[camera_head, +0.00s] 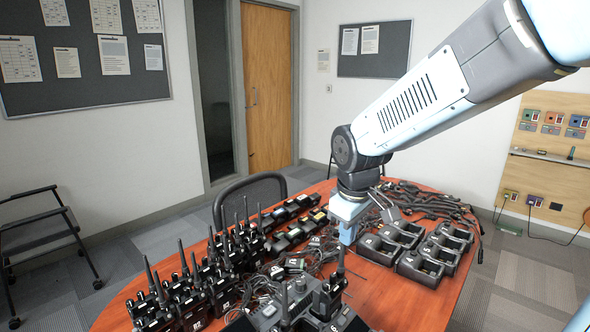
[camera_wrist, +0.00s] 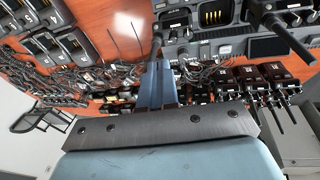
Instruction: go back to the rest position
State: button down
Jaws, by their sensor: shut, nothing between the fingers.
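My gripper (camera_head: 347,238) hangs down over the middle of the orange-brown oval table (camera_head: 392,300), at the end of my arm, which reaches in from the upper right. In the wrist view, its blue fingers (camera_wrist: 157,86) are together with no object visible between them. Below and around it are loose cables, black radios and chargers. The fingertips appear close to a black radio antenna in both views. I cannot tell whether they touch it.
Upright black radios (camera_head: 190,295) crowd the table's left side. Empty charger cradles (camera_head: 418,265) stand on the right, with tangled black cables (camera_head: 425,200) behind them. A chair (camera_head: 250,196) is at the far edge. Bare table shows at the front right.

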jog(key=s+d+r+m+t, duration=0.3)
jog(key=s+d+r+m, duration=0.6)
jog(key=s+d, duration=0.3)
jog(key=shift+s+d, duration=0.15)
jog(key=shift+s, duration=0.1)
